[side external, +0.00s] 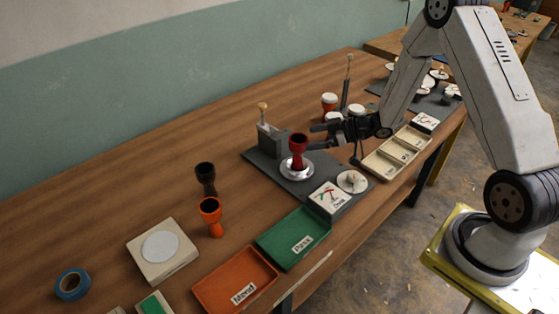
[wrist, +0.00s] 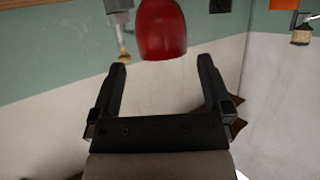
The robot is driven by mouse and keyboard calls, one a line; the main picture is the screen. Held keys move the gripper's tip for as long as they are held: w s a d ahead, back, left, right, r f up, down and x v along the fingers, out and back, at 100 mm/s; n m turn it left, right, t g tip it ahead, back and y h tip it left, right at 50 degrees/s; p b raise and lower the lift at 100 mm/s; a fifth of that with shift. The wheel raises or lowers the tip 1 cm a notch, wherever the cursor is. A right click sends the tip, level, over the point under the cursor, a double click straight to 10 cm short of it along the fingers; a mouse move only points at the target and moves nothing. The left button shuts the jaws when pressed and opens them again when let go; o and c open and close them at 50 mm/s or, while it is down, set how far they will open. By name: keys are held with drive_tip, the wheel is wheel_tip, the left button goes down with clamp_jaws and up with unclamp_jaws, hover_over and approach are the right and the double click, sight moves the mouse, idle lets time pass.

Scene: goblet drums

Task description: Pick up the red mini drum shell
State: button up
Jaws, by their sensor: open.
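The red mini drum shell (side external: 298,145) stands upright on a round silver stand on a dark grey mat. My gripper (side external: 314,138) is open and empty, level and close on the right of the shell, fingers pointing left toward it. In the wrist view the red shell (wrist: 161,28) shows at the top, cut off by the frame edge. It lies just beyond and between the open fingertips of my gripper (wrist: 162,66). I cannot tell from the side whether a finger touches it.
The silver stand (side external: 296,170) is under the shell. A grey block with a brush (side external: 268,134) stands behind left. A white card box (side external: 329,198), green tray (side external: 291,240) and orange tray (side external: 233,281) lie in front. Black (side external: 205,178) and orange shells (side external: 211,215) stand left.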

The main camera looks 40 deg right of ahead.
sight(305, 139)
drive_tip(key=shift+a, duration=0.1)
drive_tip(key=shift+x, duration=2.6)
drive_tip(key=shift+s+f, duration=0.1)
drive_tip(key=c, duration=1.2)
drive_tip(key=shift+c, duration=0.2)
drive_tip(key=shift+r, duration=0.2)
